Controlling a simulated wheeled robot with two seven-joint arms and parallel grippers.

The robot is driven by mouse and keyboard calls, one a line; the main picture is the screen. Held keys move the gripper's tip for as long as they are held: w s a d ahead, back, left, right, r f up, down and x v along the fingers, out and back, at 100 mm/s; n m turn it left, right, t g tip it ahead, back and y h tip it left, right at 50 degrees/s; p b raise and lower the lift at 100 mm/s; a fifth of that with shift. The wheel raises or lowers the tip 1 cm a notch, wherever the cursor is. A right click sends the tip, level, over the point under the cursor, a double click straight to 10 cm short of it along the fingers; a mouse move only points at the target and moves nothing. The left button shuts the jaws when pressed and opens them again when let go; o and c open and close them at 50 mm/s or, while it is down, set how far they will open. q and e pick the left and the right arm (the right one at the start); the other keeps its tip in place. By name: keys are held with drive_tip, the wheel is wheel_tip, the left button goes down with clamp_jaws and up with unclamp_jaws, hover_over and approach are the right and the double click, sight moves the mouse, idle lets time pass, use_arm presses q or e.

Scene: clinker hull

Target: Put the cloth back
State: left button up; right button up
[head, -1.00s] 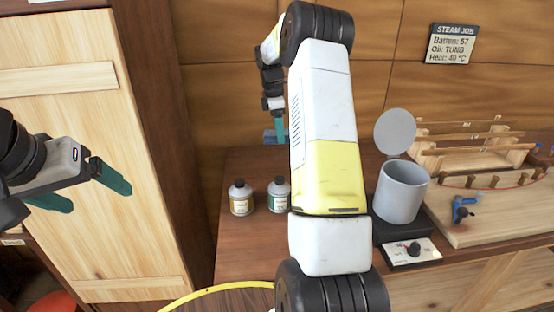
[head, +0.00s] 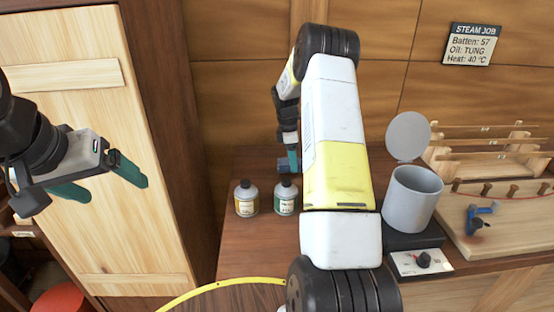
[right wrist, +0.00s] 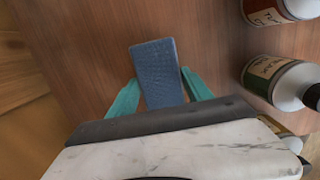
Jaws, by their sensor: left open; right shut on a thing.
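The cloth (right wrist: 157,72) is a blue, textured, folded rectangle. In the right wrist view it sits between the teal fingers of my right gripper (right wrist: 160,92), which is shut on it. In the head view the right gripper (head: 291,158) is at the back of the bench, behind the two bottles, with a bit of the blue cloth showing beside it. I cannot tell whether the cloth touches the bench. My left gripper (head: 100,182) is open and empty in front of the pale wooden door at the left.
A yellow-labelled bottle (head: 246,199) and a green-labelled bottle (head: 286,197) stand on the bench (head: 245,253) close to the right gripper. A grey pot (head: 411,198) with a raised lid and a wooden rack (head: 482,150) stand at the right. A yellow hoop (head: 215,289) is in front.

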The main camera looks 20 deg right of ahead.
drive_tip(key=shift+f, duration=1.3)
drive_tip(key=shift+f, duration=0.1)
drive_tip(key=o, duration=1.3)
